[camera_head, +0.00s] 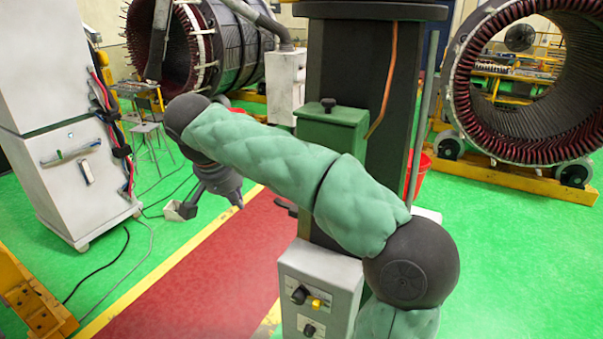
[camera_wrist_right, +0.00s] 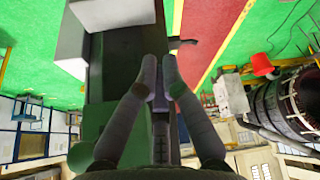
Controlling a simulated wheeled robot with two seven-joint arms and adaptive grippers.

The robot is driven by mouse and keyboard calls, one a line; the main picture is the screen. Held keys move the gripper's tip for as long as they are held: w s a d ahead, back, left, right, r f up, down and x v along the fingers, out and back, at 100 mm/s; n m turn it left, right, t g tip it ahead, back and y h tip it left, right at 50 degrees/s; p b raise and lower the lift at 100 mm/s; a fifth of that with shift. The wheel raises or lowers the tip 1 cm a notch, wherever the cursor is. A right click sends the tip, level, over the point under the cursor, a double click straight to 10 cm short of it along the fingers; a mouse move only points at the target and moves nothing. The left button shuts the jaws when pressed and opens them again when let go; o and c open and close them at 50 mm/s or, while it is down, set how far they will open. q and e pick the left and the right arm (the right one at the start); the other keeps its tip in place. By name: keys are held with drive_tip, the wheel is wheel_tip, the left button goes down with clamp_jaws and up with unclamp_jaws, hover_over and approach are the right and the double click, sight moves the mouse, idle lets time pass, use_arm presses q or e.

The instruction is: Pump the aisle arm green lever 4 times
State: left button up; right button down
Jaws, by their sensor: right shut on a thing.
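My right arm reaches across the head view in front of a tall black column (camera_head: 345,45) with a green box (camera_head: 332,130) on its side. My right gripper (camera_head: 238,203) hangs left of the column, pointing down. In the right wrist view, my gripper (camera_wrist_right: 160,82) has its fingertips nearly together, over the black machine body. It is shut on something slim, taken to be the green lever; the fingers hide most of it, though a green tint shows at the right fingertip. The green box also shows at lower left there (camera_wrist_right: 88,132). My left gripper is not in view.
A white cabinet (camera_head: 60,110) with cables stands left. Large stators (camera_head: 462,75) stand behind. A red walkway (camera_head: 190,290) crosses the green floor.

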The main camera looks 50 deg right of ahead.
drive_tip(key=w+a+f+n+y+b, duration=0.1)
drive_tip(key=w+f, duration=0.3)
drive_tip(key=f, duration=0.5)
drive_tip(key=w+a+f+n+y+b, duration=0.1)
drive_tip(key=w+f+y+b, duration=0.1)
drive_tip(key=w+f, duration=0.3)
wheel_tip(320, 180, down, 4)
drive_tip(key=shift+r+n+b, duration=0.1)
drive_tip(key=shift+n+b, duration=0.3)
drive_tip(key=shift+b, duration=0.4)
drive_tip(key=shift+w, duration=0.1)
